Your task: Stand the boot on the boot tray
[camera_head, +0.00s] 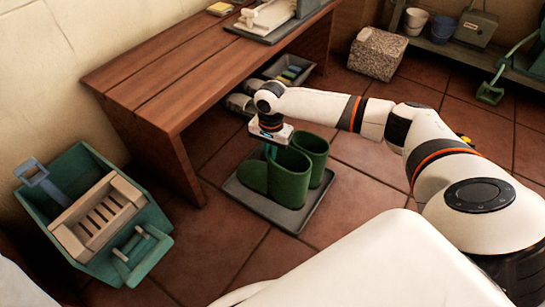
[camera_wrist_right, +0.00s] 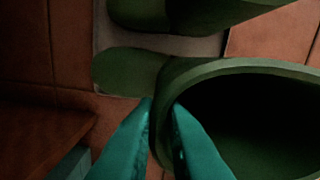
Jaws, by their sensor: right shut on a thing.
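A green boot (camera_head: 289,181) is upright over the grey boot tray (camera_head: 258,206), toe to the left. Its sole looks level with the tray, but I cannot tell whether it touches. A second green boot (camera_head: 315,147) stands upright behind it on the tray. My right gripper (camera_head: 271,150) is shut on the near boot's upper rim. In the right wrist view its teal fingertips (camera_wrist_right: 162,108) pinch the rim of this boot (camera_wrist_right: 240,70), and the other boot (camera_wrist_right: 205,14) shows at the top. My left gripper is not in view.
A wooden bench (camera_head: 190,75) stands behind and left, with grey shoes (camera_head: 240,104) and a small bin (camera_head: 290,70) under it. A green tub (camera_head: 95,225) with a slatted wooden piece is at left. A stone block (camera_head: 377,53) is behind. Tiled floor around the tray is clear.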

